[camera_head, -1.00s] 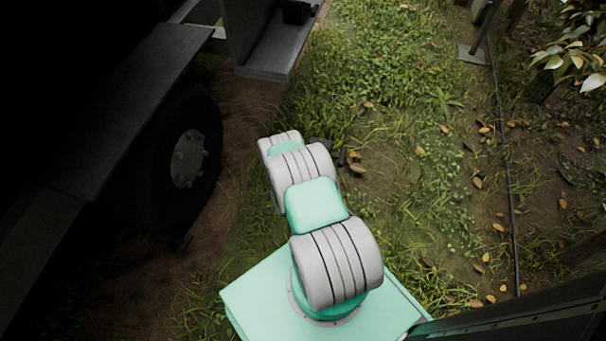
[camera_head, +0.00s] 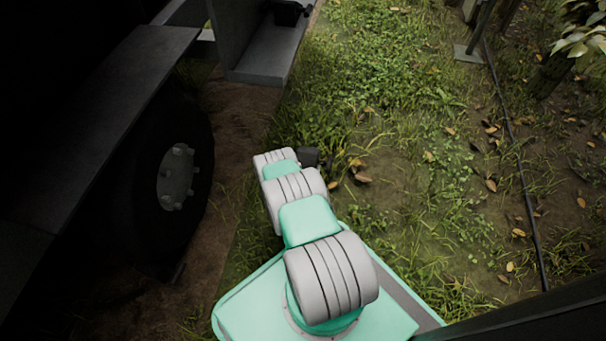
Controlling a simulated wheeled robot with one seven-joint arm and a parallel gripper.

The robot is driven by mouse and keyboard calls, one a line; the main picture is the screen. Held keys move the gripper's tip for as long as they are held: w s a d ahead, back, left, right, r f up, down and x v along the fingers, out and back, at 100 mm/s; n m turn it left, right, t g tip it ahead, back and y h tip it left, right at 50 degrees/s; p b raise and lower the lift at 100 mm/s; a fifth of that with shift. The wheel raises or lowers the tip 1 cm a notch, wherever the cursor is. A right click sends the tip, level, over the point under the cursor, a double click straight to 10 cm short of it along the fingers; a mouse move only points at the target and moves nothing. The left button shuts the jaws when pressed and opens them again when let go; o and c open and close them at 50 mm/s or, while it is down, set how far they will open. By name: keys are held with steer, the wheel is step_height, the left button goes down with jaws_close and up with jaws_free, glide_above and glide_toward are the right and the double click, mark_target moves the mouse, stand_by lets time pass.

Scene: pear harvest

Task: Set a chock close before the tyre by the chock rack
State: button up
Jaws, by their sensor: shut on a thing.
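The tyre (camera_head: 204,150) is black with a grey hub (camera_head: 178,177), under the dark vehicle at left, standing on brown dirt. The chock rack (camera_head: 262,72) is a grey metal tray at top centre, with a dark chock (camera_head: 288,13) on it. My arm reaches forward over the grass, right of the tyre. My gripper (camera_head: 327,163) shows only as a small dark part past the arm's far end, mostly hidden. A dark block (camera_head: 308,156) beside it looks like a chock held there, clear of the tyre. A small dark piece (camera_head: 177,272) lies at the tyre's near foot.
A dirt strip (camera_head: 228,150) runs between the tyre and the grass. The vehicle's dark fender (camera_head: 130,90) overhangs the tyre. A thin dark hose (camera_head: 515,150) and a post base (camera_head: 468,53) are at right. Open grass lies ahead.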

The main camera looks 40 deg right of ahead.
steer(key=f+b, duration=0.1)
steer(key=f, duration=0.1)
steer(key=f+b, duration=0.1)
steer(key=shift+w+f+b, duration=0.35)
steer(key=shift+w, duration=0.05)
steer(key=shift+r, duration=0.2)
steer(key=shift+f, duration=0.15)
steer(key=o, duration=2)
steer(key=shift+s+f, duration=0.1)
steer(key=shift+s, duration=0.05)
